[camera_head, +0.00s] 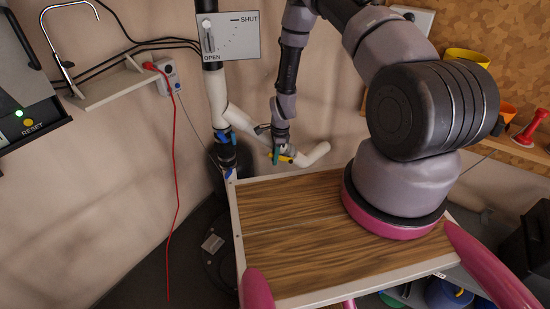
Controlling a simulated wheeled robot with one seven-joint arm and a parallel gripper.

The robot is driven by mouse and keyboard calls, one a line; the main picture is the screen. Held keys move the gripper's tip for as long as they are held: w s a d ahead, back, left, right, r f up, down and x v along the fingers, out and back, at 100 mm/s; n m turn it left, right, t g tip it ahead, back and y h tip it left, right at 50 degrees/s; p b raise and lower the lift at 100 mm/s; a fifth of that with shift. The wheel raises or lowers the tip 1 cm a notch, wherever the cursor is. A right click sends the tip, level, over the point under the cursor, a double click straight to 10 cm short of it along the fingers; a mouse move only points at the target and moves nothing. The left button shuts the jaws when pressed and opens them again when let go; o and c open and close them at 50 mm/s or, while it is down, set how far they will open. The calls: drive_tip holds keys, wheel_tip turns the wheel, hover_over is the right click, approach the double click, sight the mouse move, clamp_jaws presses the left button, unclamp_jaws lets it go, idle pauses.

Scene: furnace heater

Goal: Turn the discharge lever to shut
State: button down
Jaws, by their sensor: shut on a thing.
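My gripper (277,154) is at the white drain pipe (315,154) behind the wooden top, reached from above. It is shut on a small yellow lever (288,159) at the pipe's side branch. Most of the lever is hidden by the fingers, so its exact angle cannot be told. A sign (231,36) on the upright pipe above reads SHUT at upper right and OPEN at lower left. A pale handle shape on the sign stands near upright, above the word OPEN.
A wood-topped cart (285,236) fills the space below my arm. Blue-handled valves (223,136) sit left of the gripper. A red cable (174,190) hangs from a wall socket (168,76). A shelf with orange and yellow items (467,57) is at right.

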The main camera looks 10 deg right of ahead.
drive_tip(key=c, duration=1.2)
unclamp_jaws()
drive_tip(key=shift+o, duration=0.2)
drive_tip(key=shift+r, duration=0.1)
drive_tip(key=shift+r, duration=0.35)
drive_tip(key=r, duration=0.3)
drive_tip(key=d+r, duration=0.1)
drive_tip(key=r, duration=0.5)
drive_tip(key=shift+d+r, duration=0.2)
drive_tip(key=shift+r, duration=0.2)
